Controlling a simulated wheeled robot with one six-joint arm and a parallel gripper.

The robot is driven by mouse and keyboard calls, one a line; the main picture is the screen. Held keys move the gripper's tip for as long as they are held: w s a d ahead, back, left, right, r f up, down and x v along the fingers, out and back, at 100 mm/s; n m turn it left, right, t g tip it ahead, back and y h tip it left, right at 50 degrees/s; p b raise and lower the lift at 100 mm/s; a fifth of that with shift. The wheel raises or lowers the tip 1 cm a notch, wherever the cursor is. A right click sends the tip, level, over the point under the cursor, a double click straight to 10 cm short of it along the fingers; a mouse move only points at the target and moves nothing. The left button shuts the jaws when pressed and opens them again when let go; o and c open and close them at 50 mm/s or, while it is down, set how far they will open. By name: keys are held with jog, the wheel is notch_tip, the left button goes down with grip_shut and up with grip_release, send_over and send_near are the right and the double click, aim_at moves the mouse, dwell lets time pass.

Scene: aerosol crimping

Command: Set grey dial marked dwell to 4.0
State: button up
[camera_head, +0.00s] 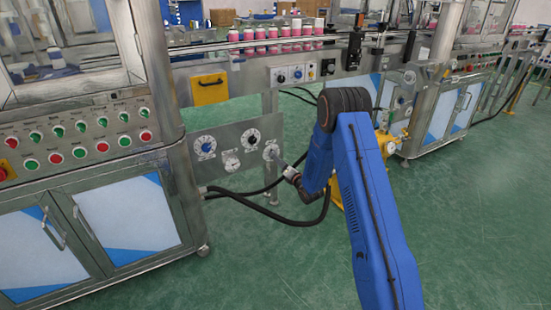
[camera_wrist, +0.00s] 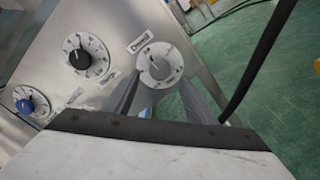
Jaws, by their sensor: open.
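The grey dial (camera_wrist: 158,68) sits on a round white scale plate on the metal panel. In the wrist view it lies between and just beyond my gripper's fingertips (camera_wrist: 160,86); I cannot tell whether they touch it. My gripper is open, one finger on each side of the knob.
Black hoses (camera_head: 262,196) hang below and right of the panel. A button console (camera_head: 80,140) stands at left. Green floor is open in front.

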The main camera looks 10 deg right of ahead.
jog(key=shift+x, duration=2.8)
jog(key=c, duration=1)
